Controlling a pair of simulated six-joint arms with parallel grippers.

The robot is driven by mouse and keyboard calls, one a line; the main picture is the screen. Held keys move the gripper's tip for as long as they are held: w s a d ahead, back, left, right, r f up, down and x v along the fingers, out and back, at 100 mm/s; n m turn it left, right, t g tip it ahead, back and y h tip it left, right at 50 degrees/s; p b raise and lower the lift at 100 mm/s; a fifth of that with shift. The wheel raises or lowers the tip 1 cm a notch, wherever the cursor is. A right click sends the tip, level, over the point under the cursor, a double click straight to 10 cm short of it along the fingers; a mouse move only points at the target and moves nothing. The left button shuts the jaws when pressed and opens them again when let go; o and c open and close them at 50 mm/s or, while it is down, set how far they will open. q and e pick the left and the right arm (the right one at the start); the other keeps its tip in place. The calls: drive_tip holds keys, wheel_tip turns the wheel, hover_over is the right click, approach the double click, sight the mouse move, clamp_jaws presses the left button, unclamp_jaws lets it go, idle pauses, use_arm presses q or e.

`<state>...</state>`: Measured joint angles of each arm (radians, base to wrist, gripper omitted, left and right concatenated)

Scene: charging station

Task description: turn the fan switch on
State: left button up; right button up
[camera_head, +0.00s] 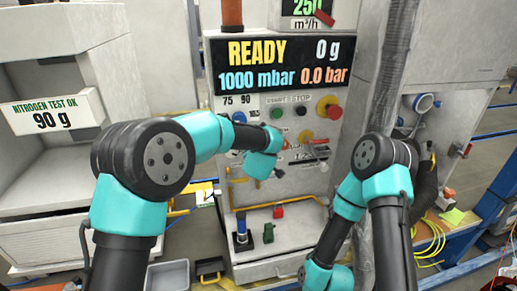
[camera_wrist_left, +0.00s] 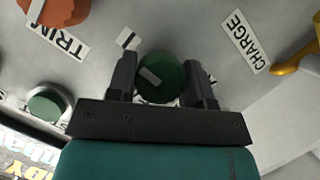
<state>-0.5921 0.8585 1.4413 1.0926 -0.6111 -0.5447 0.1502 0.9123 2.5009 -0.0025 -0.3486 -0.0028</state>
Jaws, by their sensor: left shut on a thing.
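A round dark green knob (camera_wrist_left: 165,80) with a pale pointer mark sits on the grey panel in the left wrist view. My left gripper (camera_wrist_left: 160,72) has one finger on each side of it and is shut on it. Its own label is mostly hidden by the gripper. In the head view my left gripper (camera_head: 279,172) is at the panel's lower right part, and the knob is hidden there. My right arm bends down at the right, and its gripper is out of view.
Near the knob are a TRIM label (camera_wrist_left: 58,40), a CHARGE label (camera_wrist_left: 238,38), an orange knob (camera_wrist_left: 65,10), a yellow handle (camera_wrist_left: 297,60) and a green button (camera_wrist_left: 45,106). The display (camera_head: 280,64) reads READY. A red button (camera_head: 333,111) and a lever (camera_head: 316,141) are on the panel.

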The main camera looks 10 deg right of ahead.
use_arm(q)
drive_tip(key=o, duration=0.9)
drive_tip(key=v, duration=1.7)
drive_tip(key=shift+s, duration=0.2)
drive_tip(key=shift+a, duration=0.1)
